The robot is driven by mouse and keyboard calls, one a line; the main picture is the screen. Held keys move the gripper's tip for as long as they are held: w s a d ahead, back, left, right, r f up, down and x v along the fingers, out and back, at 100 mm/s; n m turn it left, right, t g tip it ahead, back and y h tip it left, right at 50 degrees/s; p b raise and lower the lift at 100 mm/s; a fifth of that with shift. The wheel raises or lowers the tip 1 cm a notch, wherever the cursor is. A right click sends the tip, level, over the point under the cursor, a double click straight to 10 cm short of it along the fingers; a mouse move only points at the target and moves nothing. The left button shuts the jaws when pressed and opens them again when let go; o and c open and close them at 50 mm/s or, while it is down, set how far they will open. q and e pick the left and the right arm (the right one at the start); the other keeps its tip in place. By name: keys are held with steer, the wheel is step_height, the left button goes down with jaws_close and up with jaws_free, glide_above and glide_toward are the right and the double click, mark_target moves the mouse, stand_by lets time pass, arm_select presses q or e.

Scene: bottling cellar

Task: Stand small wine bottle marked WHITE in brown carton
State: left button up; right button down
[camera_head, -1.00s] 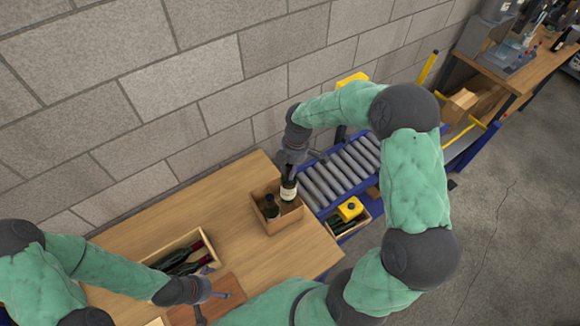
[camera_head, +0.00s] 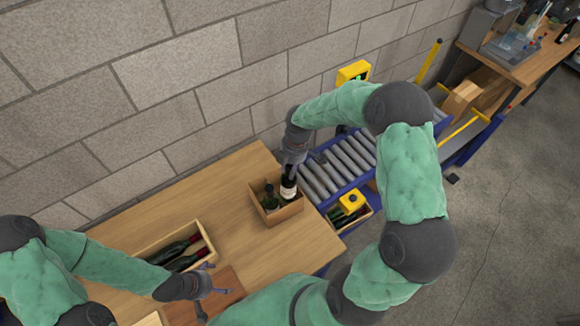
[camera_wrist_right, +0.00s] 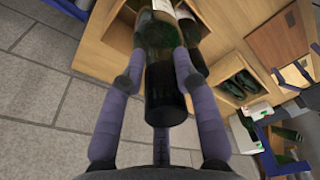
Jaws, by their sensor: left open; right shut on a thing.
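The brown carton (camera_head: 285,215) stands on the wooden table near its far right corner. My right gripper (camera_head: 293,170) is above it, shut on a dark bottle with a pale label (camera_head: 288,190). That bottle is upright at the carton's right side, its lower part hidden by the wall; I cannot tell whether it touches the floor. The label's lettering is unreadable. Another dark bottle (camera_head: 270,198) stands in the carton to the left. In the right wrist view the fingers flank the held bottle (camera_wrist_right: 165,95). My left gripper (camera_head: 212,283) is open and empty over a brown board.
A wooden box (camera_head: 212,247) with dark bottles lying in it is left of the carton. The brown board (camera_head: 228,298) is at the front. A roller conveyor (camera_head: 335,170) runs beyond the table's right end, with a bottle crate (camera_head: 366,214) beside it. Table between boxes is clear.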

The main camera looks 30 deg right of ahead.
arm_select(q)
steer(key=shift+f+b, duration=2.8)
steer(key=shift+f, duration=0.15)
arm_select(e)
step_height(320, 180, down, 8)
steer(key=shift+f, duration=0.2)
jaws_free()
steer(key=shift+f, duration=0.1)
steer(key=shift+r+p, duration=3)
steer(key=shift+r, duration=1.55)
arm_select(q)
step_height(320, 180, up, 6)
steer(key=shift+s, duration=0.1)
arm_select(e)
steer(key=shift+s+f, duration=0.1)
